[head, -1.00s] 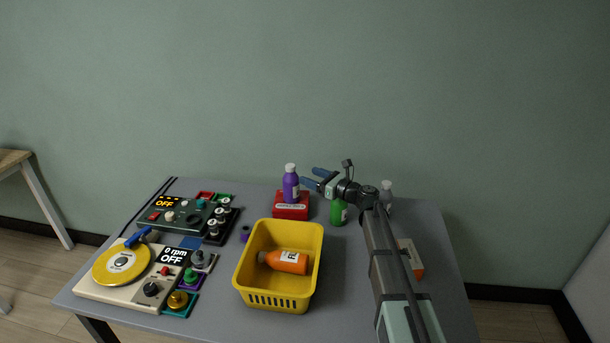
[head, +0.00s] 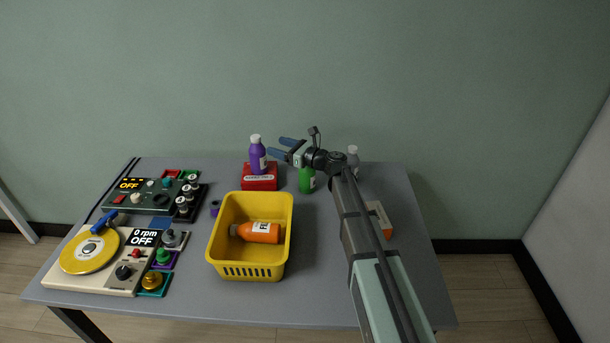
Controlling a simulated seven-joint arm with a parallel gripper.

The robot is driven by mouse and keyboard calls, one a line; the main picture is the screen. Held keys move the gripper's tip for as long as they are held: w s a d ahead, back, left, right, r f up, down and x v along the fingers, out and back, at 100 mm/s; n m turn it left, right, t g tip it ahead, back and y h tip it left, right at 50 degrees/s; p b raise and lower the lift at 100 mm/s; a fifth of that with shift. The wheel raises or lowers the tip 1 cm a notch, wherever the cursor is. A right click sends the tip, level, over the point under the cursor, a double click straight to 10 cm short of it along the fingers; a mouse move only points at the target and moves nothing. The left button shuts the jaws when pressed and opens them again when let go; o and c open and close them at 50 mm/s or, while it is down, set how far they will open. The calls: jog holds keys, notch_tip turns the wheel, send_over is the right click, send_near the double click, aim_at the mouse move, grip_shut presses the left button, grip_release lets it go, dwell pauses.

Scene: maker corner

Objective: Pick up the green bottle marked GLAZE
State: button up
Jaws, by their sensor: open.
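The green bottle (head: 307,181) stands upright on the table toward the back, right of the red box. My arm and gripper hide its top, and only a sliver of its pale label shows, too small to read. My gripper (head: 279,148) is open and empty, its blue fingers pointing left. In the picture it lies above and left of the green bottle, near the purple bottle (head: 258,155), which stands on the red box (head: 260,177). I cannot tell the gap in depth between fingers and purple bottle.
A yellow basket (head: 223,247) holds an orange bottle (head: 258,232) lying down. A grey bottle (head: 353,158) stands behind my arm, and an orange-and-white box (head: 380,219) lies right of it. A turntable device (head: 92,250) and a control box (head: 150,195) fill the left side.

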jog(key=shift+o, duration=0.4)
jog(key=o, duration=0.3)
